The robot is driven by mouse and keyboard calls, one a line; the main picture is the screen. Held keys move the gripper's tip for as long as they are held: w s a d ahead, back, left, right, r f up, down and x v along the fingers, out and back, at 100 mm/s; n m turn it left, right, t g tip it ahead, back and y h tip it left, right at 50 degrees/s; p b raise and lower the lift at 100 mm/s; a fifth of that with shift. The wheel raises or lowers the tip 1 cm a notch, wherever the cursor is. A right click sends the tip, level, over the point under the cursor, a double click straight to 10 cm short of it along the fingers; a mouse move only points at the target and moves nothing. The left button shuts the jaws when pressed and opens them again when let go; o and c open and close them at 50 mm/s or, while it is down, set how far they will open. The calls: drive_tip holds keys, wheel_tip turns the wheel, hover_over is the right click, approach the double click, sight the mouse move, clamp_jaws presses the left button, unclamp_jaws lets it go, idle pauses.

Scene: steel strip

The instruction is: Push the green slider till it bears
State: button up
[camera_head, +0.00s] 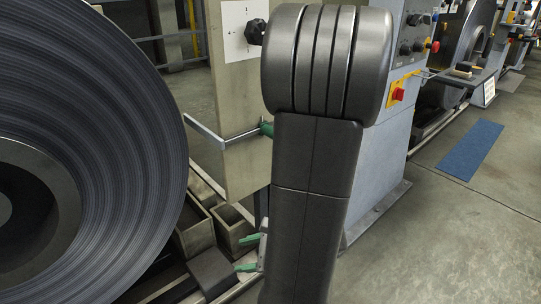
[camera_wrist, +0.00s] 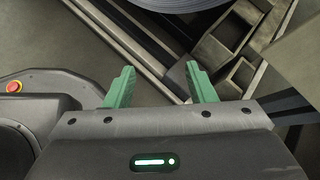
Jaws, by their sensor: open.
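The green slider (camera_head: 267,128) shows in the head view as a small green piece at the right end of a bright metal rod (camera_head: 243,136). My arm hides the slider's right side. My gripper (camera_head: 245,254) is low, well below the slider, with its two green fingers apart. In the wrist view my gripper (camera_wrist: 160,78) is open and empty, pointing at the floor-level frame. I cannot make out the slider in the wrist view.
A large dark steel coil (camera_head: 130,130) fills the left, its edge also at the top of the wrist view (camera_wrist: 185,4). A beige panel with a black knob (camera_head: 256,31) stands behind the rod. A grey control cabinet (camera_head: 385,165) is right. Open floor lies right, with a blue mat (camera_head: 471,149).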

drive_tip(key=w+d+r+m+t+y+p, duration=0.1)
drive_tip(key=w+d+r+m+t+p, duration=0.1)
drive_tip(key=w+d+r+m+t, duration=0.5)
drive_tip(key=w+d+r+m+t+y+p, duration=0.1)
drive_tip(key=w+d+r+m+t+p, duration=0.25)
drive_tip(key=w+d+r+m, duration=0.75)
drive_tip(key=w+a+n+b, duration=0.1)
drive_tip(key=w+a, duration=0.2)
drive_tip(key=a, duration=0.1)
drive_tip(key=w+a+f+n+b, duration=0.1)
drive_tip(key=w+a+n, duration=0.1)
drive_tip(key=w+a, duration=0.2)
drive_tip(key=w+a+f+n+b, duration=0.1)
drive_tip(key=w+a+n+b, duration=0.1)
drive_tip(key=a, duration=0.3)
drive_tip(key=shift+w+a, duration=0.25)
drive_tip(key=shift+w, duration=0.65)
drive_tip(key=shift+w+a+r, duration=0.1)
drive_tip(key=shift+w+a, duration=0.4)
drive_tip(key=shift+c, duration=0.4)
